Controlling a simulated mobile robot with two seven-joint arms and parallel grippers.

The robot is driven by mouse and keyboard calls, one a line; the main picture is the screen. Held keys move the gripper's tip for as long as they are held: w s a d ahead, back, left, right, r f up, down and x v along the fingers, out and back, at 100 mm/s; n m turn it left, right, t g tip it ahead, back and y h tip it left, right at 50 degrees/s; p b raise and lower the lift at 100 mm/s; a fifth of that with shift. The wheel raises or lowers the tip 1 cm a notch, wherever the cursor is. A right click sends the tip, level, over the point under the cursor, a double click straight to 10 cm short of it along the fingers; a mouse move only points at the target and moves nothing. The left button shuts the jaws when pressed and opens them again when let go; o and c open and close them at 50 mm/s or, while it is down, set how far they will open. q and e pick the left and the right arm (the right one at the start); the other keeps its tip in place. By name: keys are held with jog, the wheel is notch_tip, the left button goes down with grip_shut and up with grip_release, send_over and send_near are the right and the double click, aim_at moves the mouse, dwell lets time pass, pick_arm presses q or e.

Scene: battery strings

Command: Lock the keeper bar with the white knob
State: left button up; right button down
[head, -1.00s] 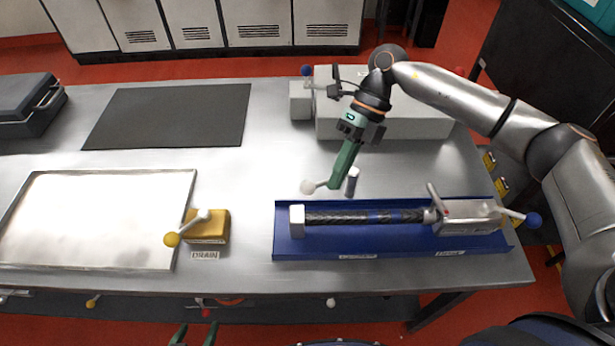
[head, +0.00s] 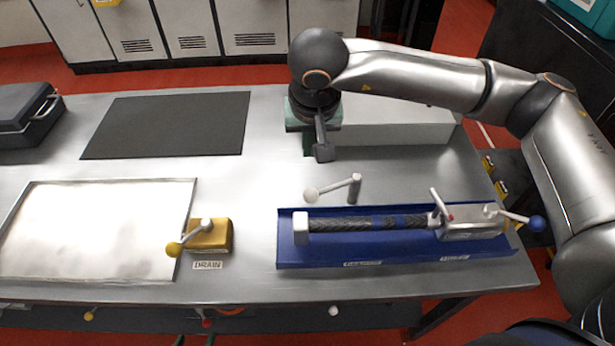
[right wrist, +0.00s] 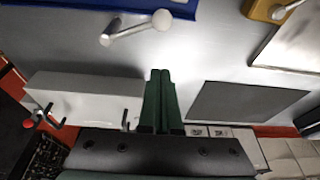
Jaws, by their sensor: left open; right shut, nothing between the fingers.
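The white knob (head: 311,194) sits on the end of a lever on a short grey post (head: 355,187), just behind the blue tray (head: 400,255). The lever points left. In the right wrist view the white knob (right wrist: 162,19) and its lever are at the top, apart from my fingers. My right gripper (right wrist: 160,72) is shut and empty; in the head view its green finger (head: 308,146) is mostly hidden behind my arm, behind the knob. My left gripper (head: 195,342) barely shows at the bottom edge, open. I cannot tell which part is the keeper bar.
The blue tray holds a dark rod (head: 370,223) and a grey clamp block with a blue knob (head: 537,223). A yellow drain valve (head: 208,236) and a pale tray (head: 95,230) are left. A grey box (head: 400,125) stands behind. Bare table lies between mat (head: 165,125) and blue tray.

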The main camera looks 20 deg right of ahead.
jog(key=a+p+x, duration=0.1)
jog(key=x, duration=0.9)
jog(key=shift+s+d+r+n+p, duration=0.15)
jog(key=shift+s+r+p, duration=0.2)
jog(key=shift+s, duration=0.6)
jog(key=shift+s+a+r+n+p, duration=0.15)
jog(key=shift+s+p, duration=0.25)
jog(key=shift+s, duration=0.5)
jog(key=shift+d, duration=0.1)
